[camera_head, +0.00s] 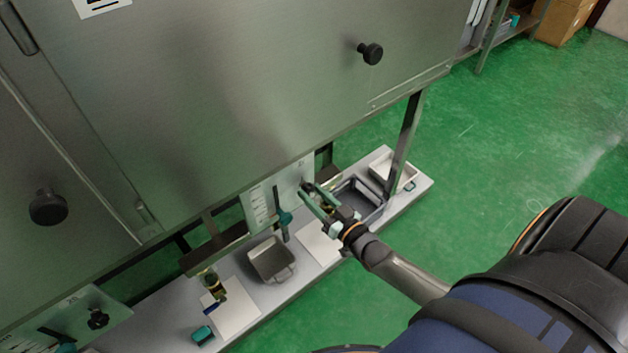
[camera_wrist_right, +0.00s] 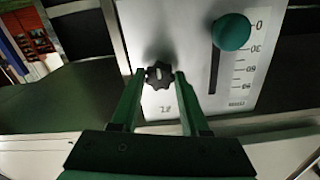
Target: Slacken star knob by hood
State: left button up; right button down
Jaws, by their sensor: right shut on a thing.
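The black star knob (camera_wrist_right: 159,75) sits on a pale panel (camera_wrist_right: 218,90) marked with a scale, below the steel hood (camera_head: 230,90). My right gripper (camera_wrist_right: 160,77) has its two green fingers on either side of the knob, shut on it. In the head view my right gripper (camera_head: 308,190) reaches to the panel's right part, and its fingers largely hide the knob. A teal-ended slider (camera_head: 284,215) stands on the same panel, left of the gripper. It shows as a round teal knob (camera_wrist_right: 232,31) in the wrist view. My left gripper is not in view.
A second star knob (camera_head: 98,319) is on another panel at lower left. Dark round knobs (camera_head: 370,53) are on the hood. The bench below holds a metal tray (camera_head: 270,261), a grey bin (camera_head: 372,205), a white tray (camera_head: 408,174) and paper sheets. Green floor is free at right.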

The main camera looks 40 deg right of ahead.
dwell(0.4)
jog(key=shift+c, duration=2)
grip_release()
jog(key=s+d, duration=0.1)
jog(key=s, duration=1.1)
jog(key=shift+s, duration=0.25)
jog(key=shift+p, duration=0.3)
